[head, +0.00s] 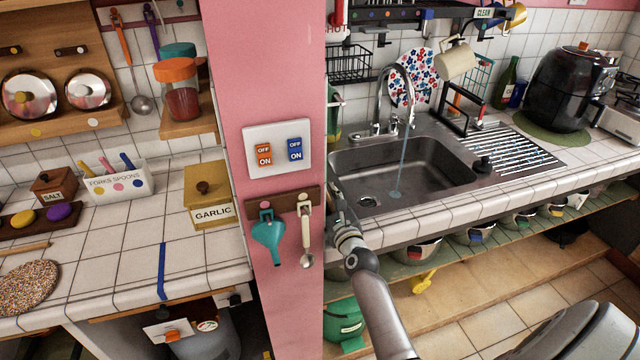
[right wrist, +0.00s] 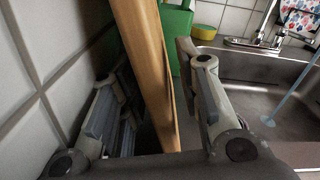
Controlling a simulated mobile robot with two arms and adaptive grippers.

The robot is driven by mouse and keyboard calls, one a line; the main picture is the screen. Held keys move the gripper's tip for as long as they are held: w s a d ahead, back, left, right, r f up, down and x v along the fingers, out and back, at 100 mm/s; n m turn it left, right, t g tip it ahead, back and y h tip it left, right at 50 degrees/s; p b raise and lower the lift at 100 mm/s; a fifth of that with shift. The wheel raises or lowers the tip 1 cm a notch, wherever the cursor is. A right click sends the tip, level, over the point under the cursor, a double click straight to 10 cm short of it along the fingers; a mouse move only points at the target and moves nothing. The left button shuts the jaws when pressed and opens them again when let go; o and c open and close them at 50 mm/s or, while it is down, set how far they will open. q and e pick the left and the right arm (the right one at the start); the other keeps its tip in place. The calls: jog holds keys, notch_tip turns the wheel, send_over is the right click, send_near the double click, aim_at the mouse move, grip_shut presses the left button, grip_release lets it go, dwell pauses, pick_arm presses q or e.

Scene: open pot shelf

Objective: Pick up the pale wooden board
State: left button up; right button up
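The pale wooden board (right wrist: 146,45) stands upright, seen nearly edge-on in the right wrist view. Its lower end reaches down between the two fingers of my right gripper (right wrist: 157,75). The fingers are spread, one on each side of the board, with a visible gap on the left; whether the right finger touches it I cannot tell. In the head view my right gripper (head: 337,195) is beside the pink wall end at the sink's left edge, its tips partly hidden. The board cannot be made out there. My left gripper is not in view.
The sink (right wrist: 275,95) with running water lies right of the gripper. A tiled wall (right wrist: 35,75) is close on the left. A green object (right wrist: 176,35) stands behind the board. The pink wall end (head: 265,90) blocks part of the head view.

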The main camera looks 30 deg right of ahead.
grip_shut()
